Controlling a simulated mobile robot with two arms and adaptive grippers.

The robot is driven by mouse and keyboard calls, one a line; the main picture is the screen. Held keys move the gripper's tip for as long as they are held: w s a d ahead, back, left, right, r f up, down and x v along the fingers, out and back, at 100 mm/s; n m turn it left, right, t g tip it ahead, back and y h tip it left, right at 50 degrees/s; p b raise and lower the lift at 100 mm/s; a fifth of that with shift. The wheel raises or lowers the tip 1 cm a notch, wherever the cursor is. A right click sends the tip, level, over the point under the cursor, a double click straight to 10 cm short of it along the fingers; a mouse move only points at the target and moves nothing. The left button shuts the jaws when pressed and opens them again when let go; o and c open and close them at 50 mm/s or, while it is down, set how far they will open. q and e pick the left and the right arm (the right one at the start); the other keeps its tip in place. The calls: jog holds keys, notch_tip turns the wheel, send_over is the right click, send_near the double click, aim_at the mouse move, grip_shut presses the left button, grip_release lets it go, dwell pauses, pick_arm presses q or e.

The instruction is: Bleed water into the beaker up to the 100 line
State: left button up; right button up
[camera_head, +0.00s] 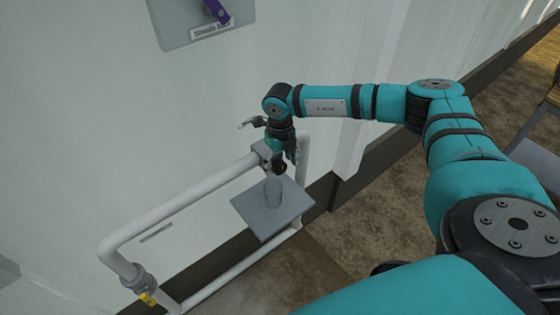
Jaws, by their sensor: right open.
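A small clear beaker (273,193) stands upright on a square grey shelf (292,210) fixed to the white pipe loop. A dark spout (279,168) is just above the beaker's mouth. My right gripper (283,152) points down at the pipe's upper corner, right above the spout and beaker. It is open, and its fingers are close around the tap area; whether they touch anything there cannot be told. The tap's handle is largely hidden by the gripper. The beaker's lines and any water level are too small to read. My left gripper is not in view.
The white pipe (190,198) runs along the pale wall, with a grey fitting and a yellow part (147,299) at lower left. A grey panel (190,22) with a purple handle and a label is on the wall above.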

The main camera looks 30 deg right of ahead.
jog(key=shift+f, duration=0.4)
jog(key=shift+c, duration=0.3)
jog(key=c, duration=1.1)
jog(key=shift+a+r+h+p, duration=0.1)
jog(key=shift+a+h+p, duration=0.2)
jog(key=shift+h+p, duration=0.35)
jog(key=shift+c, duration=0.2)
jog(key=shift+h, duration=1.35)
